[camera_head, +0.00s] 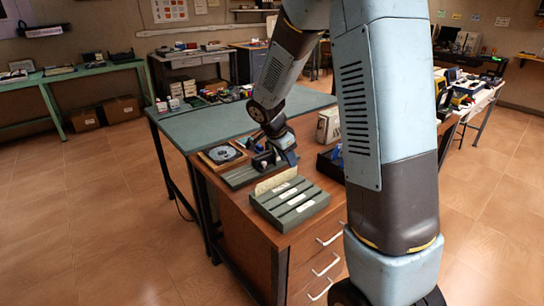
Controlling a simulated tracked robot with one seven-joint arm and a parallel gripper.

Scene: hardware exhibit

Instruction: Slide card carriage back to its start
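A grey-green ridged block (291,214) with white labels sits near the front corner of the wooden desk. A thin cream card (276,181) stands upright along its back edge, and I cannot tell what supports it. Behind it is a flat grey-green base (238,177) with small dark parts on it; I cannot make out which part is the card carriage. My gripper (273,160) is low over these parts, behind the card. Its fingers are too small and too hidden to tell whether they are open or touch anything.
A framed dark disc (222,154) lies left of my gripper. A dark bin (331,165) and a pale box (328,126) stand to the right, partly behind my arm. A green-topped table (190,130) adjoins the desk. The floor at left is clear.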

